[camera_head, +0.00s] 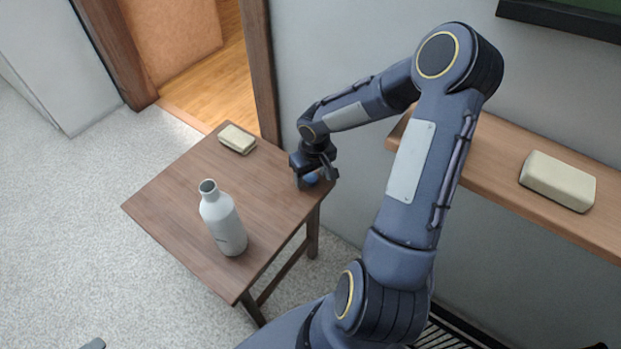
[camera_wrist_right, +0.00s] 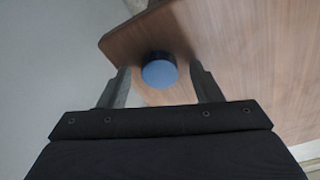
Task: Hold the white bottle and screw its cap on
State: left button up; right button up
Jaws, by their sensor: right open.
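The white bottle (camera_head: 222,218) stands upright on the small wooden table (camera_head: 165,205), its neck open with a dark mouth and no cap on it. A blue round cap (camera_head: 311,179) lies on the table near its right corner, partly hidden by my right gripper. My right gripper (camera_head: 316,178) is over the cap and open. In the right wrist view the cap (camera_wrist_right: 159,70) is between the fingertips of the right gripper (camera_wrist_right: 161,82), with a gap on both sides. My left gripper does not show clearly; only a small grey piece is at the bottom left edge.
A cream block (camera_head: 237,138) lies at the table's back edge. A wooden shelf (camera_head: 480,175) with another cream block (camera_head: 558,181) runs along the wall at the right. The table between bottle and cap is clear.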

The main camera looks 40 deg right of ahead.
aim_at(309, 176)
jog(key=shift+c, duration=0.3)
jog(key=c, duration=1)
jog(key=shift+r+p, duration=0.3)
jog(key=shift+r, duration=0.25)
notch_tip(309, 176, up, 3)
jog(key=shift+f+p, duration=0.2)
jog(key=shift+p, duration=0.5)
pick_arm(q)
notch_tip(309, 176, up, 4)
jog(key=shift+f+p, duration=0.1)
jog(key=shift+p, duration=0.85)
pick_arm(e)
jog(key=a+r, duration=0.9)
jog(key=a, duration=0.5)
jog(key=shift+s+r, duration=0.15)
jog(key=shift+s, duration=0.1)
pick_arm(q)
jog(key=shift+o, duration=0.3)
